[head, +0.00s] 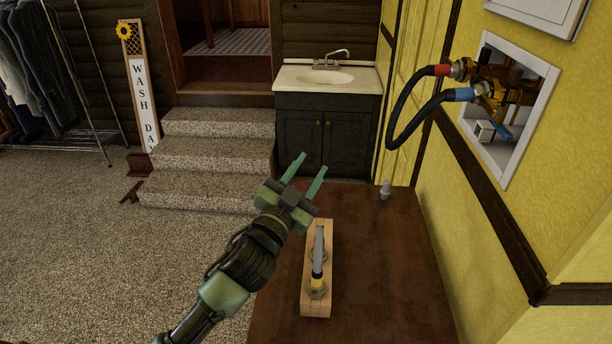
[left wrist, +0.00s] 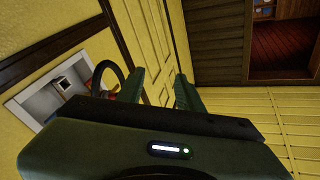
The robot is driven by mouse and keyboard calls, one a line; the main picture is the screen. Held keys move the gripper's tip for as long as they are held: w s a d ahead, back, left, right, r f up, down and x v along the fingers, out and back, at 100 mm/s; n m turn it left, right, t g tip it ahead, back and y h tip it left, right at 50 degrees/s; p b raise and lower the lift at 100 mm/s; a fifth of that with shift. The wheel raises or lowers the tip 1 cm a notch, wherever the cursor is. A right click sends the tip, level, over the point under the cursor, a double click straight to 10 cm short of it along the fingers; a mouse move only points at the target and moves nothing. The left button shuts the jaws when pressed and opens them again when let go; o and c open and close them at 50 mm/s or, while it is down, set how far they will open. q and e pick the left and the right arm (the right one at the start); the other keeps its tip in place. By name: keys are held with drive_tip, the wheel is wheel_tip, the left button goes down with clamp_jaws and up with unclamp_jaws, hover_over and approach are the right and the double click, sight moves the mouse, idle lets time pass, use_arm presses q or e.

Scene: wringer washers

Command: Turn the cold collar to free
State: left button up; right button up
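The blue collar (head: 459,95), presumably the cold one, sits on the lower end of a looped black hose (head: 391,130) at the wall box (head: 512,165). A red collar (head: 442,70) is on the hose's upper end. Brass valve parts (head: 490,90) and a blue lever (head: 502,131) show in the box. My left gripper (head: 311,163) is open and empty, well left of and below the collars, over the table's far left edge. In the left wrist view its two fingers (left wrist: 159,82) stand apart, and the box and hose show at left, partly hidden by the gripper. My right gripper is not in view.
A brown table (head: 385,280) stands below, bearing a wooden block (head: 316,308) with a grey tube and yellow-banded fitting, and a small grey piece (head: 385,190). A sink cabinet (head: 326,125) and steps (head: 205,155) are behind. Space between gripper and hose looks clear.

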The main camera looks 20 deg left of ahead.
use_arm(q)
drive_tip(key=shift+s+a+f+n+g+y, duration=0.1)
drive_tip(key=shift+s+f+n+g+y, duration=0.1)
drive_tip(key=shift+f, duration=0.15)
drive_tip(key=shift+s+a+f+n+g+y, duration=0.1)
drive_tip(key=shift+f+y, duration=0.1)
drive_tip(key=shift+f, duration=0.15)
